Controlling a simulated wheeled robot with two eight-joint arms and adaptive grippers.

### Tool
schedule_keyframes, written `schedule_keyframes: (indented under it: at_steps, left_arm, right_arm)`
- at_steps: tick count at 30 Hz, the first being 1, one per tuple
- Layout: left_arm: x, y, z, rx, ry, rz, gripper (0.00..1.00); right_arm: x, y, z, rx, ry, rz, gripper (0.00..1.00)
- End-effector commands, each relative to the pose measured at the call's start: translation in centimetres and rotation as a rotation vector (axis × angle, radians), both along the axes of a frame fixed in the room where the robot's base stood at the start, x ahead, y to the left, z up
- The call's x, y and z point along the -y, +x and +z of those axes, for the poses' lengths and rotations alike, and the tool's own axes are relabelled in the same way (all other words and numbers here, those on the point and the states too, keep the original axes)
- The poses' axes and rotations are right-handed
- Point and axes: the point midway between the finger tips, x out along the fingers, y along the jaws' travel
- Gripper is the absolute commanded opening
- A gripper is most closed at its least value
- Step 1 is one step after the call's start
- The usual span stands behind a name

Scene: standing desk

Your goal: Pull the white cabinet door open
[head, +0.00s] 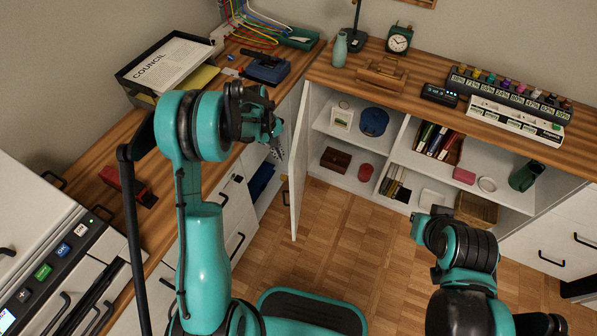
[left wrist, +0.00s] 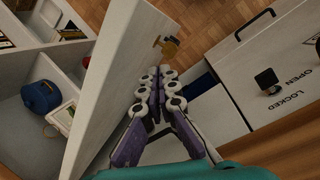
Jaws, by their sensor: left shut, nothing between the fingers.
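The white cabinet door (head: 297,165) stands swung out from the cabinet, seen nearly edge-on in the head view. In the left wrist view the door (left wrist: 118,75) runs diagonally, with a small brass-coloured handle (left wrist: 168,46) on its face near the far edge. My left gripper (head: 273,132) is on the left side of the door, the handle's side. Its fingers (left wrist: 158,82) are together and empty, close beside the door face and short of the handle; whether they touch the door I cannot tell. My right arm shows at lower right; its fingers do not show.
Open shelves (head: 400,150) right of the door hold a blue pot (head: 373,121), boxes and books. A drawer front (left wrist: 280,62) with a black knob (left wrist: 267,79) and OPEN/LOCKED labels is right of my left gripper. Wood floor (head: 345,245) in front is mostly clear.

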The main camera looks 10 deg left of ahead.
Motion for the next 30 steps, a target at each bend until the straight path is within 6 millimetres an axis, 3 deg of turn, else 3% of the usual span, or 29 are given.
schedule_keyframes:
  at_steps: [3, 9, 17, 30]
  left_arm:
    - [1.0, -1.0, 3.4, 0.058, 0.035, -0.099, 0.0]
    - [2.3, -2.3, 7.0, 0.131, 0.088, -0.266, 0.0]
    - [6.0, -2.2, 7.0, 0.138, 0.173, -0.832, 0.0]
    - [13.5, -2.7, 7.3, 0.029, 0.229, -2.023, 0.0]
  right_arm:
    - [0.0, 0.0, 0.1, 0.0, 0.0, 0.0, 0.0]
    - [0.0, 0.0, 0.4, 0.0, 0.0, 0.0, 0.0]
    - [0.0, 0.0, 2.0, 0.0, 0.0, 0.0, 0.0]
    - [0.0, 0.0, 5.0, 0.0, 0.0, 0.0, 0.0]
